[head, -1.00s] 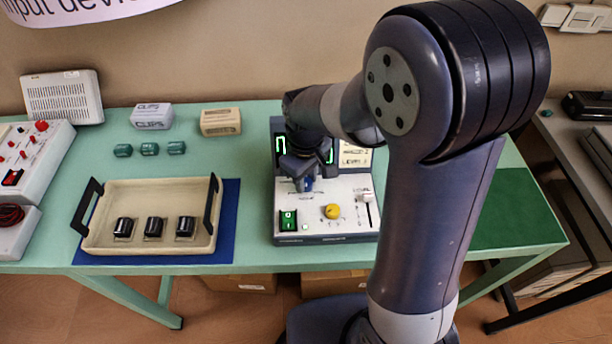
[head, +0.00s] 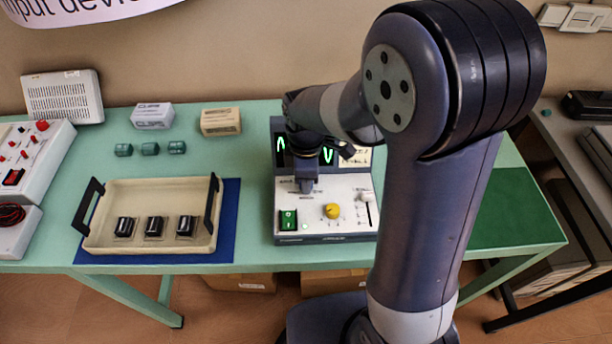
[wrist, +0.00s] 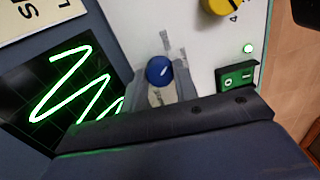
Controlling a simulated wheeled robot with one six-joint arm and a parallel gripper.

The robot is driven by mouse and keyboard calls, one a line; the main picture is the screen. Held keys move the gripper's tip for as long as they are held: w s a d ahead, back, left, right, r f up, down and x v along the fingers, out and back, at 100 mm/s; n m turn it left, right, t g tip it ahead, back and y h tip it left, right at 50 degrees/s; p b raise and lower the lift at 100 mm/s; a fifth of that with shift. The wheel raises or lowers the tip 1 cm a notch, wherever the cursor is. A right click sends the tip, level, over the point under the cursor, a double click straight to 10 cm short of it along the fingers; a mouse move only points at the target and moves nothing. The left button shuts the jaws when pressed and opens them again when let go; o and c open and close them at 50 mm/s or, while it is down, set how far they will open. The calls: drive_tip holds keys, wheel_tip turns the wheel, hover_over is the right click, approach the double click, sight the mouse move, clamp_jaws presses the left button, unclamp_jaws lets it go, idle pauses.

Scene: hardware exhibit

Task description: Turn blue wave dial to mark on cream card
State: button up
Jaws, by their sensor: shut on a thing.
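The blue wave dial (wrist: 158,71) sits on the white panel of the console (head: 348,188), with a small white line on its top. My gripper (wrist: 160,88) is shut on the dial, one finger on each side. In the head view my gripper (head: 306,186) points down at the panel and hides the dial. The cream card (head: 364,157) stands at the back of the console, partly covered by my arm; its lettering there is too small to read. A cream card edge with large letters also shows in the wrist view (wrist: 38,16). The dark screen (wrist: 62,92) shows a green zigzag trace.
A yellow knob (head: 332,211), a green switch (head: 288,220) and a slider (head: 366,197) share the panel. A cream tray (head: 150,250) with several black knobs lies to the left on a blue mat (head: 228,215).

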drive_tip(key=shift+n, duration=0.3)
drive_tip(key=o, duration=1)
drive_tip(key=shift+c, duration=0.2)
drive_tip(key=shift+r, duration=0.15)
wheel_tip(320, 180, up, 11)
drive_tip(key=shift+f, duration=0.2)
wheel_tip(320, 180, down, 11)
drive_tip(key=shift+f, duration=0.1)
idle(0.3)
